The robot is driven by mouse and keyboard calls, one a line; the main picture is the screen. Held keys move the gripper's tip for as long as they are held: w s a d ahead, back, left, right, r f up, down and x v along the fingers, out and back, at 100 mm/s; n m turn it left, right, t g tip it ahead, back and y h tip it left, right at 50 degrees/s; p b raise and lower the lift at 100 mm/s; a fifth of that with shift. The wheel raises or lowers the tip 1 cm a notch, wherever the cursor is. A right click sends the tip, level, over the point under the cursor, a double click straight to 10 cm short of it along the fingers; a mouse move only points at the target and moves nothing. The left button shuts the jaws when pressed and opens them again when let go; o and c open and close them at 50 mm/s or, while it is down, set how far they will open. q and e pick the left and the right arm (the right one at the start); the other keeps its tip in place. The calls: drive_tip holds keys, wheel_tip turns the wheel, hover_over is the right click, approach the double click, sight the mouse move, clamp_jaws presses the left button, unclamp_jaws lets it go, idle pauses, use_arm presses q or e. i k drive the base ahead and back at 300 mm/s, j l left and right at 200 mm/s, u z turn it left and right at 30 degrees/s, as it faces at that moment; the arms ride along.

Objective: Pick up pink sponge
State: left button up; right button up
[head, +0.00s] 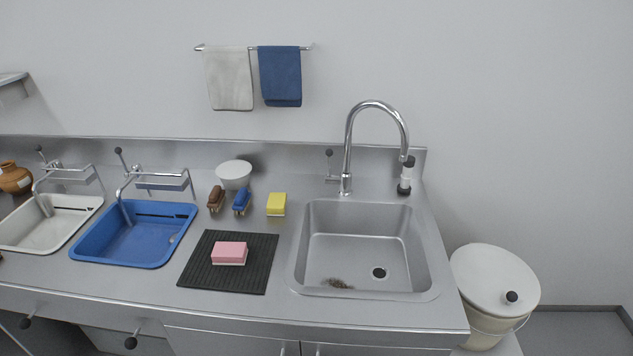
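The pink sponge (229,253) lies flat on a dark ribbed mat (256,272) on the steel counter, left of the right-hand sink. Nothing covers it, and nothing touches it except the mat. Neither of my grippers shows in the head view.
A yellow sponge (276,204), a blue brush (242,201), a brown brush (216,198) and a white bowl (234,174) stand behind the mat. A blue basin (130,250) is on the left. The steel sink (340,260) with a tall faucet (348,150) is on the right.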

sight(224, 253)
drive_tip(key=l+u, duration=0.15)
drive_tip(key=u, duration=0.35)
drive_tip(key=i+l+u, duration=0.1)
drive_tip(key=u, duration=0.35)
drive_tip(key=l+u, duration=0.3)
drive_tip(key=u, duration=0.2)
